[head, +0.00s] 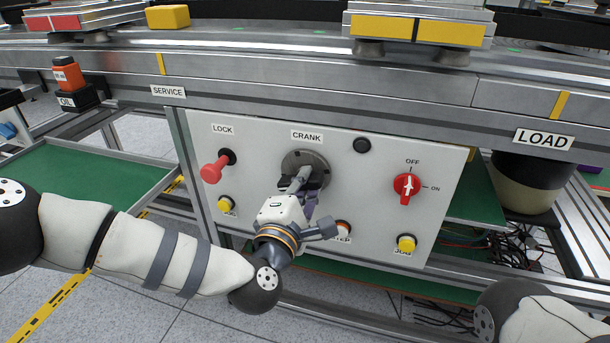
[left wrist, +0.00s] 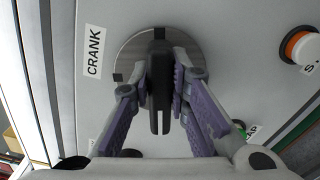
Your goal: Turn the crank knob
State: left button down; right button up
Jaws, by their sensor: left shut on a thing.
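The crank sits on the white panel under the CRANK label, with a round grey hub (head: 312,165) and a grey arm. My left gripper (head: 299,190) reaches up to it from below and covers part of it. In the left wrist view, the black crank knob (left wrist: 158,95) stands between the purple-padded fingers of my left gripper (left wrist: 162,80), in front of the round hub (left wrist: 190,45). The gripper is shut on the knob. My right gripper is out of view; only part of my right arm shows at the lower right.
A red lock handle (head: 214,168) sticks out left of the crank. A red OFF/ON switch (head: 406,188) and yellow buttons (head: 407,243) are on the panel. The metal rail (head: 330,85) overhangs the panel.

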pick_arm(q)
jog(key=m+p, duration=0.2)
jog(key=m, duration=0.3)
jog(key=shift+f+m, duration=0.15)
jog(key=shift+m, duration=0.25)
jog(key=m+p, duration=0.1)
jog(key=m, duration=0.1)
jog(key=m+p, duration=0.1)
jog(key=m, duration=0.1)
jog(key=m+p, duration=0.1)
jog(key=m, duration=0.1)
jog(key=shift+a+f, duration=0.1)
jog(key=shift+f, duration=0.2)
jog(key=m, duration=0.2)
jog(key=m+p, duration=0.1)
jog(key=m, duration=0.1)
jog(key=shift+w+a+f+m, duration=0.15)
jog(key=shift+a+f+m, duration=0.05)
jog(key=shift+m, duration=0.1)
jog(key=shift+a+f+m+p, duration=0.15)
jog(key=shift+m+p, duration=0.35)
jog(key=shift+m, duration=1)
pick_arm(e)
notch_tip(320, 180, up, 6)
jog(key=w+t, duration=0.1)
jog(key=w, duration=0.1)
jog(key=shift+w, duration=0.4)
pick_arm(q)
jog(key=c, duration=1.5)
grip_release()
